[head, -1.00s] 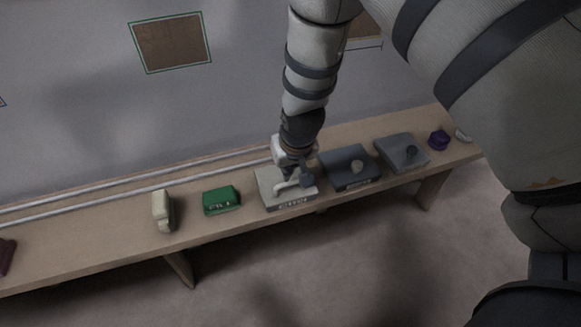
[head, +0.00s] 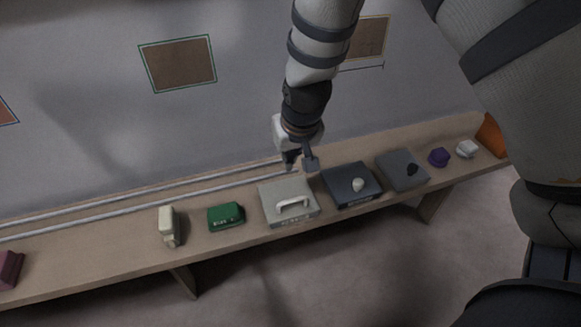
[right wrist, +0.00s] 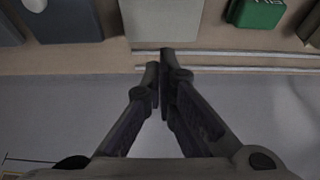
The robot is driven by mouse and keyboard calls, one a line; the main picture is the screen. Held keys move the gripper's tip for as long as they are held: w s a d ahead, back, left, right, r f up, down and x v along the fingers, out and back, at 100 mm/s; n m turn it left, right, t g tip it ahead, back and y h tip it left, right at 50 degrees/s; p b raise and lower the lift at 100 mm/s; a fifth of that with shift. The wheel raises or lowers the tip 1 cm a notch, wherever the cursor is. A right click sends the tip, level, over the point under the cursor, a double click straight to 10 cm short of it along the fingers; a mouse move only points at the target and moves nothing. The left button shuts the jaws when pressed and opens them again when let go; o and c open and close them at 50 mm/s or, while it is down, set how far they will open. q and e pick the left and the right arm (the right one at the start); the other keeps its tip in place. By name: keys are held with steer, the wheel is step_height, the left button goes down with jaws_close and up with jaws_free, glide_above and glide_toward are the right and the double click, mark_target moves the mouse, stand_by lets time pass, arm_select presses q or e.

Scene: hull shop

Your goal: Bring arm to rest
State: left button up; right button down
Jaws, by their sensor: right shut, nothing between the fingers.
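My right arm comes down from the top of the head view. Its gripper (head: 301,166) is above the back of the bench, just behind a pale grey box with a white handle (head: 292,206). In the right wrist view the two fingers (right wrist: 162,62) come together at the tips, shut with nothing between them. The pale box (right wrist: 161,20) shows beyond the fingertips there, apart from them. My left gripper is in neither view.
Floor in front is clear.

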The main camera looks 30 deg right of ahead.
steer(key=s+a+f+n+g, duration=0.1)
steer(key=s+f+g, duration=0.1)
steer(key=s+f, duration=0.65)
steer(key=s+a+f+g, duration=0.1)
steer(key=s+f+g, duration=0.1)
steer(key=s+f, duration=0.65)
steer(key=s+a+n+g+y, duration=0.1)
steer(key=s+g, duration=0.1)
steer(key=s, duration=1.7)
steer(key=shift+s+a+r, duration=0.15)
steer(key=shift+a+r, duration=0.2)
